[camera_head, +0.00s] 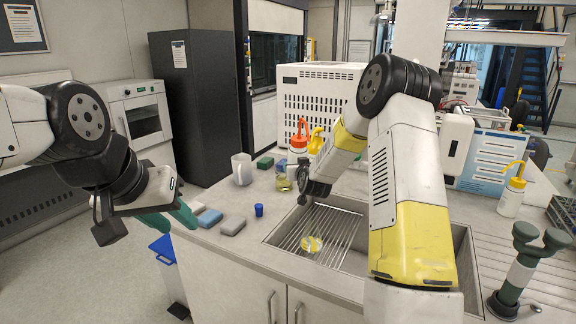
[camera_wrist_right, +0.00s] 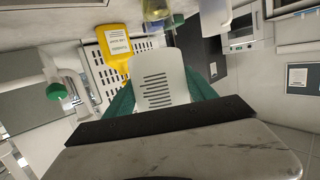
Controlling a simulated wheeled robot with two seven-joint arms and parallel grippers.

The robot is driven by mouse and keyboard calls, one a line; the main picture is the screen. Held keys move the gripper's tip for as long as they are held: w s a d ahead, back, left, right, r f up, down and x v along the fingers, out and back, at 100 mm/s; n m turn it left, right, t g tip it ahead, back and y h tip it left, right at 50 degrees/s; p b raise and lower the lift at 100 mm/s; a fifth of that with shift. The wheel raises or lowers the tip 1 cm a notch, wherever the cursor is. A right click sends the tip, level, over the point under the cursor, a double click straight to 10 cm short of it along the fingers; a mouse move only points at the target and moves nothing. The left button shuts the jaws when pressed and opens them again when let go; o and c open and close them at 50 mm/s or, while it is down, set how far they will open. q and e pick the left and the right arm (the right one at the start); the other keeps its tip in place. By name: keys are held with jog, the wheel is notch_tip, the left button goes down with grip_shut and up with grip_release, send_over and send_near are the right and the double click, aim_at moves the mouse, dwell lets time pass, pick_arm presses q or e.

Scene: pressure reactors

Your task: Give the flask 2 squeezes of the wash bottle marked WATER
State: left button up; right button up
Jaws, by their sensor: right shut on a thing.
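The flask (camera_head: 283,184), clear with a little yellowish liquid, stands on the counter behind the sink; it also shows at the top of the right wrist view (camera_wrist_right: 155,10). My right gripper (camera_head: 308,188) is just right of it. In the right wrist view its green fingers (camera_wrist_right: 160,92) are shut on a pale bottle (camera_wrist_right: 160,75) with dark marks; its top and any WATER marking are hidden. A white wash bottle with a red cap (camera_head: 299,138) shows beyond the gripper; I cannot tell whether it is the held one. My left gripper (camera_head: 168,219) hangs at the counter's left edge, its opening unclear.
A yellow bottle (camera_head: 316,140) stands behind; a yellow-capped wash bottle (camera_head: 513,192) is at right.

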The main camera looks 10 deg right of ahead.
jog(key=w+f+t, duration=0.2)
jog(key=w+f, duration=0.2)
jog(key=w, duration=0.4)
jog(key=s+f, duration=0.4)
jog(key=shift+s+d+y, duration=0.15)
jog(key=shift+y, duration=0.15)
jog(key=shift+f, duration=0.1)
jog(key=o, duration=0.4)
jog(key=c, duration=1.3)
jog(key=o, duration=1)
jog(key=shift+c, duration=0.2)
